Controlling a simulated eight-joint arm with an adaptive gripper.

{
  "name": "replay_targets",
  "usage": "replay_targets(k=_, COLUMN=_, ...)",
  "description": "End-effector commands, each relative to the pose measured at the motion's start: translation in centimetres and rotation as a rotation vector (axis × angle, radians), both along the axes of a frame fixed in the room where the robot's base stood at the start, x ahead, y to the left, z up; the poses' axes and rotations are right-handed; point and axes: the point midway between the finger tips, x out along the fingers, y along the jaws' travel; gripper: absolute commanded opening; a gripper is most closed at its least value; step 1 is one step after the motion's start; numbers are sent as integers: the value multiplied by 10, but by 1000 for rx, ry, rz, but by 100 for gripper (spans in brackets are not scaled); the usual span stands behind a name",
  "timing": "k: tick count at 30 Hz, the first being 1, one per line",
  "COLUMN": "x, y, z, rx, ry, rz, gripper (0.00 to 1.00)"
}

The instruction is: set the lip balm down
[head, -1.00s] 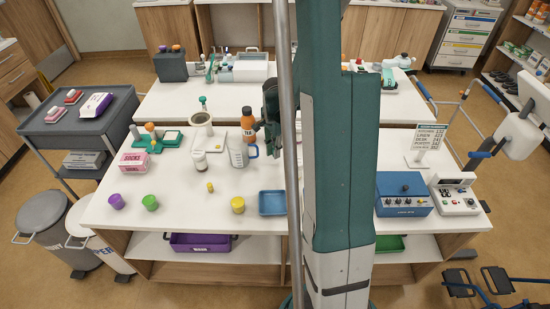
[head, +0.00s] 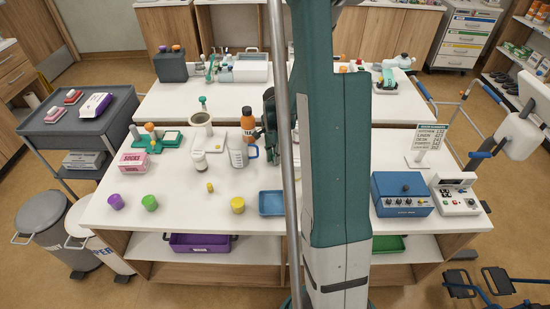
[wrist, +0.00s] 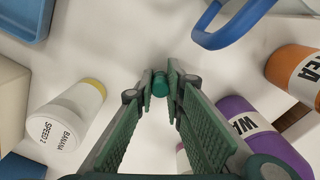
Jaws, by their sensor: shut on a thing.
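The lip balm (wrist: 160,88) is a small teal-green cylinder in the wrist view. My gripper (wrist: 161,76) is shut on it, with one fingertip on each side. The white tabletop (wrist: 130,45) shows behind it; I cannot tell the height above the table. In the head view my gripper (head: 270,118) is partly hidden behind my pole and column, and the lip balm cannot be made out there.
In the wrist view a white banana bottle (wrist: 67,120) lies left, orange (wrist: 300,75) and purple (wrist: 255,132) bottles right, a blue jug handle (wrist: 210,25) above. A blue tray (head: 271,203) sits at the table's front. Bare table lies around the small yellow item (head: 210,187).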

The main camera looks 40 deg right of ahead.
Motion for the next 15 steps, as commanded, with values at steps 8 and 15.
replay_targets(k=8, x=0, y=0, z=-3, rx=0, ry=0, rz=0, gripper=24)
replay_targets(k=15, x=0, y=0, z=-3, rx=0, ry=0, rz=0, gripper=27)
